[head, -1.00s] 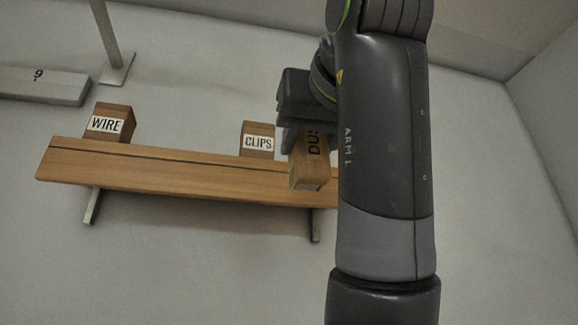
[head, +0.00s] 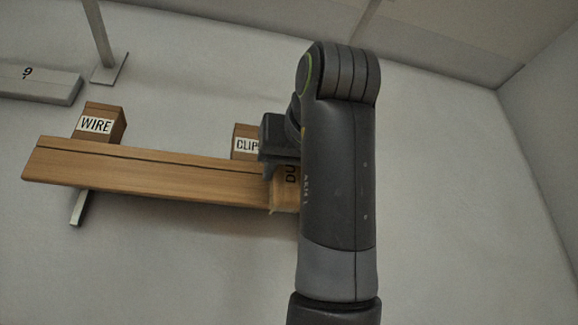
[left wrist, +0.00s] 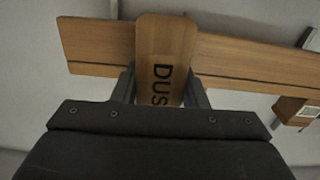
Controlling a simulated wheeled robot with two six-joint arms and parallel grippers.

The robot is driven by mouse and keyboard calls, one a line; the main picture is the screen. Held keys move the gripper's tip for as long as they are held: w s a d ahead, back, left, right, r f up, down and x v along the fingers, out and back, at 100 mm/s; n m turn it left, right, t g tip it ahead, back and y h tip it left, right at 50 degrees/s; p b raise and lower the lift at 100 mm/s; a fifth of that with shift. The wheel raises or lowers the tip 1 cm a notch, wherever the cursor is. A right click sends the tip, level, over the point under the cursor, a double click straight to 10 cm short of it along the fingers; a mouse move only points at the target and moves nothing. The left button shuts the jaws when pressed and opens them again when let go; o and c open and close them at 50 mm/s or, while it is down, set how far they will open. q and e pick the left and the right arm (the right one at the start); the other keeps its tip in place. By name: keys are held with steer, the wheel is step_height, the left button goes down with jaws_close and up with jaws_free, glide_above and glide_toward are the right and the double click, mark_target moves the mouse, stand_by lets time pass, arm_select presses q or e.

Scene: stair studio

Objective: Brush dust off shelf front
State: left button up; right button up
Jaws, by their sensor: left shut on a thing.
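A long wooden shelf (head: 150,178) is fixed to the wall; it also crosses the left wrist view (left wrist: 240,62). My left gripper (head: 283,172) is shut on a wooden duster block with dark "DUS…" lettering (head: 284,200). In the left wrist view the block (left wrist: 165,45) stands between the two fingers (left wrist: 160,88), and its last letters are hidden by the gripper. The block overlaps the shelf's front near its right part; I cannot tell whether they touch. My left arm hides the shelf's right end in the head view. No dust can be made out.
A box labelled WIRE (head: 97,122) stands on the shelf's left part. A CLIPS box (head: 245,141) stands close behind my gripper, its label partly covered. A grey ledge marked 9 (head: 40,84) and a post (head: 98,35) are at upper left. The wall below is bare.

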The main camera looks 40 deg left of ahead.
stand_by(0.4)
arm_select(q)
steer(key=shift+x, duration=1)
stand_by(1.7)
steer(key=shift+s+d, duration=0.1)
